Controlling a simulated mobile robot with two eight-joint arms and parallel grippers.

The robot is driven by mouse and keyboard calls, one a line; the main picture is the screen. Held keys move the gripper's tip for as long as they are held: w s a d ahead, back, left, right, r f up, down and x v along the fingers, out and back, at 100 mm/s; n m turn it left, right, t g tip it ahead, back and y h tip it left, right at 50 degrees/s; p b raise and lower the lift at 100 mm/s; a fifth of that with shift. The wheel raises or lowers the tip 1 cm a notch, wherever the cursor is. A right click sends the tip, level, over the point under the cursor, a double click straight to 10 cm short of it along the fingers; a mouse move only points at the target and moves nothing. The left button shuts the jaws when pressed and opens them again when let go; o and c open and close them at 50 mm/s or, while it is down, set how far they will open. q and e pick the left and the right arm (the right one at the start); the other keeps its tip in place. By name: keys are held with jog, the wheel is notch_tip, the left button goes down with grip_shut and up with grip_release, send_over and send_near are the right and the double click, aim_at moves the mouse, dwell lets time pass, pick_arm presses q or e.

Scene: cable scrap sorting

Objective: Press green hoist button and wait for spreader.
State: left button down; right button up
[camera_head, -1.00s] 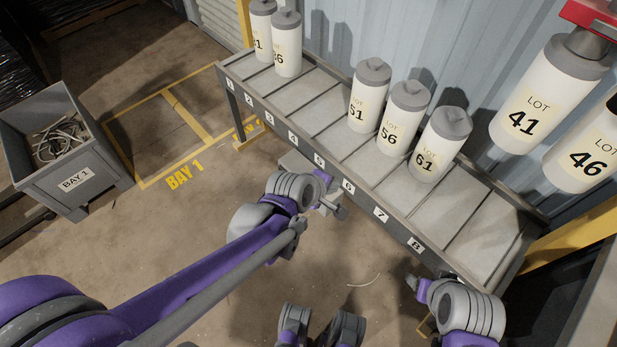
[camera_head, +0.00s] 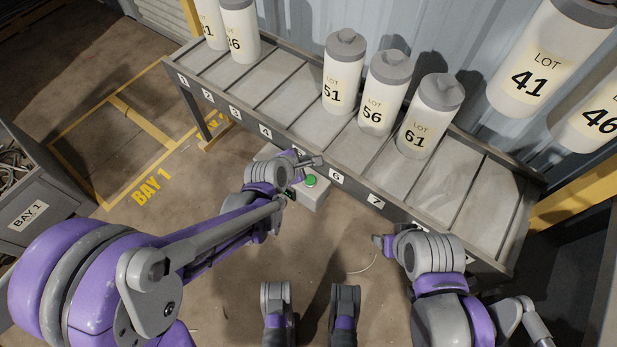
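The green button (camera_head: 310,181) is on top of a grey control box (camera_head: 312,198) in front of the numbered rack. My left gripper (camera_head: 312,161) is just behind and above the button in the picture, apart from it as far as I can see. Its wrist covers the box's left part. Whether its fingers are open or shut is unclear. My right gripper (camera_head: 381,243) is low in front of the rack's right part, and its finger state is unclear. The spreader is out of view. Canisters LOT 41 (camera_head: 550,60) and LOT 46 (camera_head: 592,118) hang at the upper right.
The numbered rack (camera_head: 301,144) runs diagonally across the scene. Canisters LOT 51 (camera_head: 343,75), LOT 56 (camera_head: 384,95) and LOT 61 (camera_head: 430,118) stand on it, with two more at its far left. A grey BAY 1 bin (camera_head: 45,205) with scrap stands at left.

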aim_at(307, 182)
pick_arm(q)
notch_tip(307, 182, down, 9)
jog(key=b, duration=0.6)
jog(key=shift+r, duration=0.1)
dwell(1.9)
jog(key=shift+f+b, duration=0.45)
jog(key=shift+b, duration=0.05)
